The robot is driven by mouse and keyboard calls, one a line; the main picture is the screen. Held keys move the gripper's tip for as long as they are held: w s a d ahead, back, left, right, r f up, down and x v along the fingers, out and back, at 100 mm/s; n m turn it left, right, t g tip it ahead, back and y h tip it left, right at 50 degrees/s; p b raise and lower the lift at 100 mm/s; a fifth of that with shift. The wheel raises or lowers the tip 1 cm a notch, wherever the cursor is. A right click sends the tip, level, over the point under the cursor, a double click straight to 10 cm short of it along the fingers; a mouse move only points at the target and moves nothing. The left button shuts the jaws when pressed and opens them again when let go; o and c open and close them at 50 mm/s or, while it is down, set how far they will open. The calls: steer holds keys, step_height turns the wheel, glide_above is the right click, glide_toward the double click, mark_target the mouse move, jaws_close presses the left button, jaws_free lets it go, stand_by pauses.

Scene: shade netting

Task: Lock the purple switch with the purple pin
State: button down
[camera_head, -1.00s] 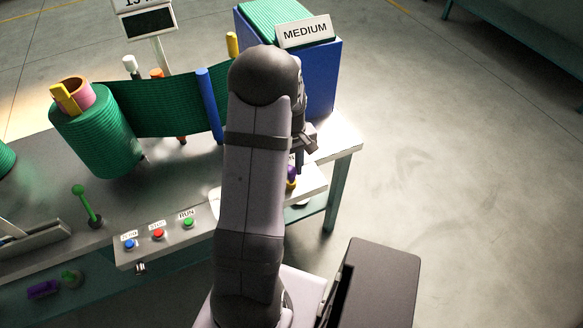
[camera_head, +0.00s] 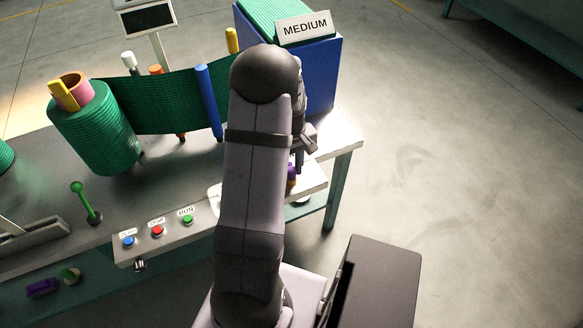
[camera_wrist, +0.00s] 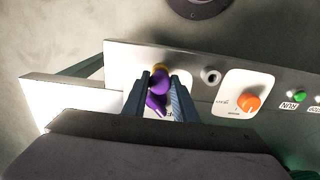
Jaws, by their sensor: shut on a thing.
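In the wrist view, my gripper (camera_wrist: 161,80) has its two dark fingers closed on a purple piece (camera_wrist: 159,84), which I take to be the purple pin. A yellow part (camera_wrist: 160,67) shows just beyond it, at a pale plate on the control panel. More purple (camera_wrist: 156,105) shows lower between the fingers. I cannot tell the purple switch from the pin here, nor whether the pin is in it. In the head view, a bit of purple (camera_head: 291,174) shows at the panel's right end, beside my arm, which hides most of the gripper.
The control panel (camera_wrist: 125,58) carries an orange knob (camera_wrist: 249,103) and a small round metal fitting (camera_wrist: 210,75). In the head view are blue (camera_head: 129,241), red (camera_head: 157,230) and green (camera_head: 187,219) buttons. Netting rolls (camera_head: 95,135) and a blue box (camera_head: 322,80) stand behind.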

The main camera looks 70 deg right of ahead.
steer(key=c, duration=1.4)
jaws_free()
steer(key=shift+o, duration=0.2)
steer(key=shift+r+b, duration=0.4)
steer(key=shift+r, duration=3.2)
